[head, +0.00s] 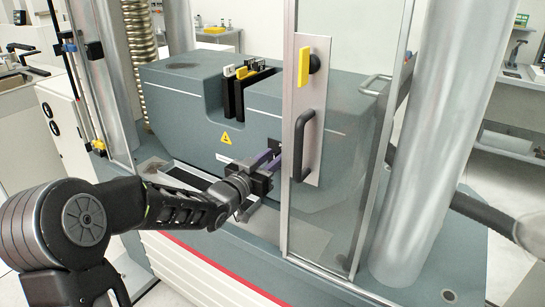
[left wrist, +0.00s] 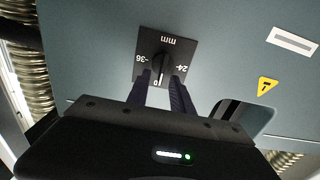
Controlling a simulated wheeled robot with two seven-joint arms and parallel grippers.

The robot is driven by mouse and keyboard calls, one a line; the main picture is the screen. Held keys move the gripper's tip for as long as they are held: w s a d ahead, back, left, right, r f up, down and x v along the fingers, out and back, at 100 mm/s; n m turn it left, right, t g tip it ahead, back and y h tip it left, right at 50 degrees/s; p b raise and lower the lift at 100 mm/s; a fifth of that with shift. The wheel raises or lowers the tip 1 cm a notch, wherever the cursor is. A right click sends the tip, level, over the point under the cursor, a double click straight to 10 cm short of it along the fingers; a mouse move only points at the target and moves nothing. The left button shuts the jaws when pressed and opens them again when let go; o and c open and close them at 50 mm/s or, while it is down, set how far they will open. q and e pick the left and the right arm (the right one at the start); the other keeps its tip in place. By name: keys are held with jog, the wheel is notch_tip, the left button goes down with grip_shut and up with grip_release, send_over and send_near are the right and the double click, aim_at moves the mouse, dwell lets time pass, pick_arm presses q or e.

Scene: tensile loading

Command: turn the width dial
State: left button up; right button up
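The width dial (left wrist: 161,63) is a black knob on a square black plate on the grey machine face. In the left wrist view its white markings appear upside down, with "mm" at the top and numbers at the sides. My left gripper (left wrist: 162,80) points at the plate, its two purple-grey fingers apart at the lower left and lower right of the knob. Whether they touch the knob cannot be told. In the head view the left gripper (head: 274,158) reaches the machine face beside the door frame, and its fingers partly hide the plate. My right gripper is not in view.
A glass door with a metal frame (head: 308,110) and black handle (head: 303,145) stands just right of my left gripper. A large steel column (head: 435,130) is farther right. The grey machine body (head: 185,95) holds black and yellow pieces (head: 246,75) in its top slot.

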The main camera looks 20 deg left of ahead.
pick_arm(q)
jog(key=shift+w, duration=0.15)
jog(key=shift+c, duration=0.4)
grip_shut()
